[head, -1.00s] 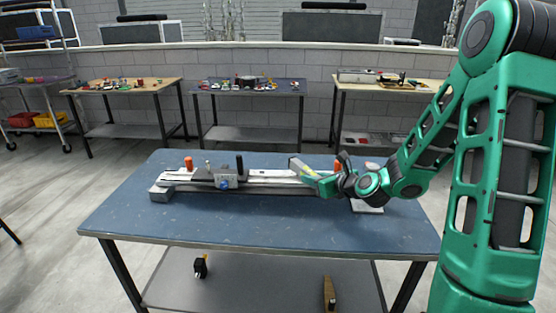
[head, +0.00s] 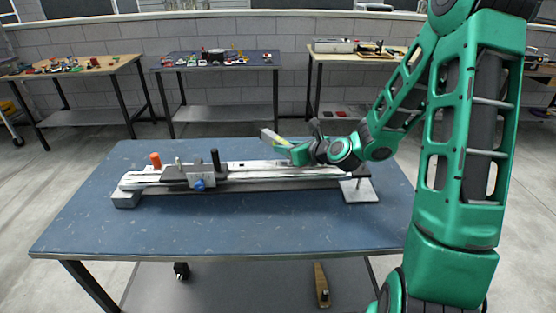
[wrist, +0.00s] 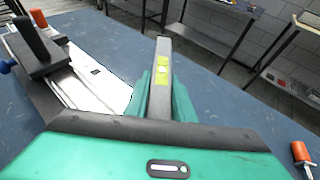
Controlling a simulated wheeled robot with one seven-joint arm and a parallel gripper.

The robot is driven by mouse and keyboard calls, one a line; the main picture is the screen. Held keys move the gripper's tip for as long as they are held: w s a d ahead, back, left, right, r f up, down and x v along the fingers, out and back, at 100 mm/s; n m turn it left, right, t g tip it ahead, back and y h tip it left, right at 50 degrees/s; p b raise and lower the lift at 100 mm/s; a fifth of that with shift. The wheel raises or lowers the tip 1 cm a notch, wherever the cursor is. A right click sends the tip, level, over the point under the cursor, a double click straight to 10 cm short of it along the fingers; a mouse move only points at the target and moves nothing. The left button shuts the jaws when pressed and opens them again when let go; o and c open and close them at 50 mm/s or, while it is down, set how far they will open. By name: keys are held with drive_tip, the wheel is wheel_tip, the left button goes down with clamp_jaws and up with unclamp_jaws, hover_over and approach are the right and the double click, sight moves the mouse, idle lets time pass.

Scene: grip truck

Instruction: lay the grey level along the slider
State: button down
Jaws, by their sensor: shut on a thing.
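My gripper (head: 293,152) is shut on the grey level (head: 271,138). In the wrist view the level (wrist: 160,80), a grey bar with a yellow-green vial window, sticks out from between the green fingers (wrist: 160,100). The slider (head: 250,178) is a long pale rail across the blue table. It has a dark carriage (head: 202,177) with a black handle and blue knob on its left part. My gripper and the level are above the right half of the slider, toward its far side. The level points away at an angle to the rail. I see no contact between them.
A grey plate (head: 359,191) is under the slider's right end. The blue table's front (head: 220,232) is clear.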

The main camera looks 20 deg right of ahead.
sight(280, 186)
drive_tip(key=shift+a+f+n+y, duration=0.1)
drive_tip(key=shift+a+n+y, duration=0.2)
drive_tip(key=s+a+n+g+y, duration=0.1)
drive_tip(key=a+n+y, duration=0.1)
drive_tip(key=s+a+r+n+g+y, duration=0.1)
drive_tip(key=s+a+n+g+y, duration=0.1)
drive_tip(key=n, duration=0.1)
drive_tip(key=shift+s+a+y, duration=0.15)
drive_tip(key=shift+s+y, duration=0.15)
drive_tip(key=shift+y, duration=0.1)
drive_tip(key=s+r+n+g+y, duration=0.1)
drive_tip(key=s+g, duration=0.1)
drive_tip(key=s+n+g+y, duration=0.1)
drive_tip(key=s+n, duration=0.1)
drive_tip(key=s+a+r+n+g+y, duration=0.1)
drive_tip(key=s+n+g, duration=0.1)
drive_tip(key=s, duration=0.1)
drive_tip(key=shift+r+g, duration=0.3)
drive_tip(key=shift+r, duration=0.05)
drive_tip(key=shift+f, duration=0.15)
drive_tip(key=shift+d+f, duration=0.1)
drive_tip(key=shift+f, duration=2.8)
drive_tip(key=shift+s+f, duration=0.1)
drive_tip(key=shift+f, duration=0.05)
drive_tip(key=shift+f, duration=0.15)
drive_tip(key=c, duration=1.4)
unclamp_jaws()
drive_tip(key=shift+s, duration=0.1)
drive_tip(key=shift+c, duration=0.2)
